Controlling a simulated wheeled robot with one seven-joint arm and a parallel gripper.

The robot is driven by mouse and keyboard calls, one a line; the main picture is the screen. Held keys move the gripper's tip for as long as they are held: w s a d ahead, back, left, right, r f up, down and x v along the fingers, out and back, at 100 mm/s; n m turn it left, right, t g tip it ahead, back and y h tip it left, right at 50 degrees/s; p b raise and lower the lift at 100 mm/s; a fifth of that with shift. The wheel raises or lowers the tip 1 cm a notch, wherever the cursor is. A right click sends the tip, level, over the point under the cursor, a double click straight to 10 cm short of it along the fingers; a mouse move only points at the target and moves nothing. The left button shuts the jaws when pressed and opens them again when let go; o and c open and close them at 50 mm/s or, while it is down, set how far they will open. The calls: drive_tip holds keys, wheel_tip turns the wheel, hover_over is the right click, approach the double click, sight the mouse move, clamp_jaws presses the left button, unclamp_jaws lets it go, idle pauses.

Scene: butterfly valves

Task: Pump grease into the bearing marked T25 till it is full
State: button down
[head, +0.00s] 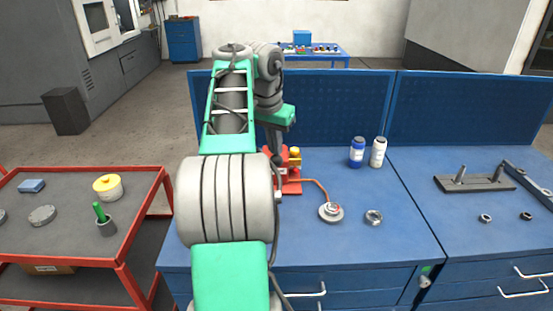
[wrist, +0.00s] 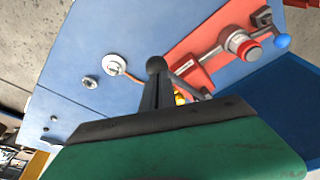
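My gripper (wrist: 156,82) reaches down over the red grease pump (head: 290,175). Its dark fingers are close together at a dark ball knob (wrist: 156,65), with a grey lever running from it towards the pump; they look shut on the lever's end, though their inner faces are hidden. The pump's red base (wrist: 190,72) shows in the wrist view. A copper-coloured line runs from the pump to a round bearing (head: 331,212), also in the wrist view (wrist: 115,64). No T25 mark is readable. My arm hides part of the pump in the head view.
A loose ring (head: 374,217) lies right of the bearing. A blue-labelled bottle (head: 357,152) and a white bottle (head: 378,152) stand behind. A grey fixture (head: 475,183) sits on the right. A red cart (head: 70,245) stands left; the bench front is clear.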

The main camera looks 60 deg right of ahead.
sight(275, 160)
drive_tip(key=f+b, duration=0.1)
drive_tip(key=f, duration=0.1)
drive_tip(key=f+b, duration=0.4)
drive_tip(key=shift+s+a, duration=0.25)
drive_tip(key=shift+a, duration=0.15)
drive_tip(key=r+p, duration=0.5)
drive_tip(key=d+r+p, duration=0.1)
drive_tip(key=r+p, duration=0.1)
drive_tip(key=p, duration=0.1)
drive_tip(key=shift+w+d+r, duration=0.1)
drive_tip(key=shift+w+r, duration=0.2)
drive_tip(key=shift+r, duration=0.05)
drive_tip(key=shift+f, duration=0.2)
drive_tip(key=f+b, duration=0.5)
drive_tip(key=a+f+b, duration=0.1)
drive_tip(key=f+b, duration=0.1)
drive_tip(key=shift+s+a+f, duration=0.1)
drive_tip(key=shift+s+f, duration=0.05)
drive_tip(key=shift+s, duration=0.15)
drive_tip(key=r+p, duration=0.5)
drive_tip(key=d+r+p, duration=0.1)
drive_tip(key=r+p, duration=0.1)
drive_tip(key=p, duration=0.1)
drive_tip(key=shift+w+r, duration=0.3)
drive_tip(key=shift+d+f, duration=0.1)
drive_tip(key=shift+f, duration=0.05)
